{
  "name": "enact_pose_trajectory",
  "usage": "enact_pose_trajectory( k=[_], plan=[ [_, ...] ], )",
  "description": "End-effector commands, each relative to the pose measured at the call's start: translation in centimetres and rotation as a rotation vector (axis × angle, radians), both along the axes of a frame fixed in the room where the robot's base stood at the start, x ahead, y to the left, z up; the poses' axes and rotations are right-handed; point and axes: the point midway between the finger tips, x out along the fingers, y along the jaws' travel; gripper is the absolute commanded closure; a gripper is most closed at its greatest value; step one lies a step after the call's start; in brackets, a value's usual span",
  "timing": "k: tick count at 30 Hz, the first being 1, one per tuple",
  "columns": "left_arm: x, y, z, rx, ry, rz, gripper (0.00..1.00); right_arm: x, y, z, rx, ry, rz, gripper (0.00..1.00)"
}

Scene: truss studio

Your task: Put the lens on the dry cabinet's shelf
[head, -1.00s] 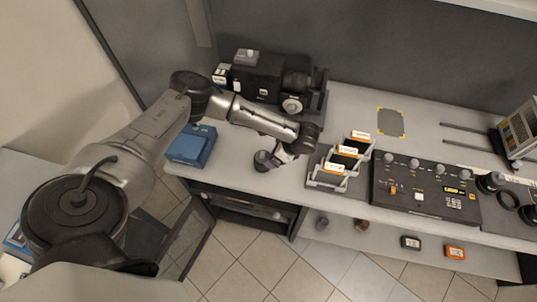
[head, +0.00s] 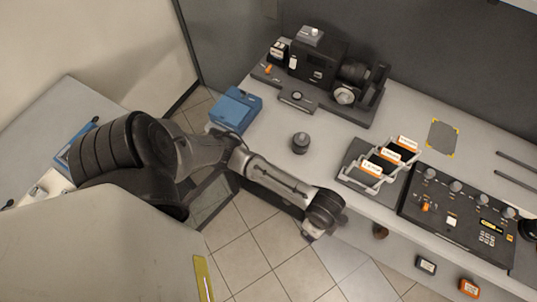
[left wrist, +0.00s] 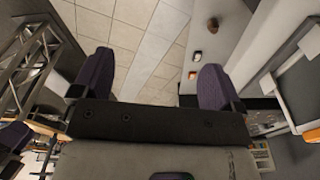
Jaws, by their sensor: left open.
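The lens (head: 300,142), a short dark cylinder, stands upright on the grey counter (head: 275,120), between the blue box and the card rack. My left gripper (head: 309,236) is open and empty, out in front of the counter's edge, apart from the lens. In the left wrist view its two purple-padded fingers (left wrist: 155,82) are wide apart with floor tiles between them. The lens does not show there. What looks like the dry cabinet is under the counter, with an open glass-like door (head: 212,205). My left arm hides most of it, including its shelf.
A blue box (head: 235,109) and a camera rig (head: 318,62) stand behind the lens. A card rack (head: 380,165) and control panel (head: 459,215) are to its right. Tiled floor is clear in front.

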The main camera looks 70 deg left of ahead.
Motion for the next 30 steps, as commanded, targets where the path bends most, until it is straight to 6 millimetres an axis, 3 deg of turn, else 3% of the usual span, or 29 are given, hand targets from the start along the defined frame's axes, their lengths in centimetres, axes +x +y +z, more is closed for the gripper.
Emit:
enact_pose_trajectory(
  k=[2,5,12,19,24,30],
  plan=[
    [-2.0,-1.5,0.4,-0.091,-0.028,0.094,0.08,0.0,-0.1,0.0,-0.002,0.0,0.001,0.57],
    [-3.7,-1.5,1.1,-0.166,-0.072,0.244,0.08,0.0,-0.2,0.0,-0.007,0.0,0.004,0.57],
    [-8.0,3.1,1.9,-0.19,-0.147,0.617,0.08,0.0,-0.4,0.0,-0.012,0.0,0.008,0.57],
    [-11.4,7.4,2.3,-0.122,-0.185,0.826,0.08,0.0,-0.3,0.0,-0.01,0.001,0.006,0.57],
    [-12.4,8.6,2.4,-0.095,-0.195,0.876,0.08,0.0,-0.2,0.0,-0.006,0.001,0.003,0.41],
    [-12.4,8.7,2.4,-0.093,-0.196,0.879,0.08,0.0,0.0,0.0,-0.001,0.001,0.001,0.22]
  ],
)
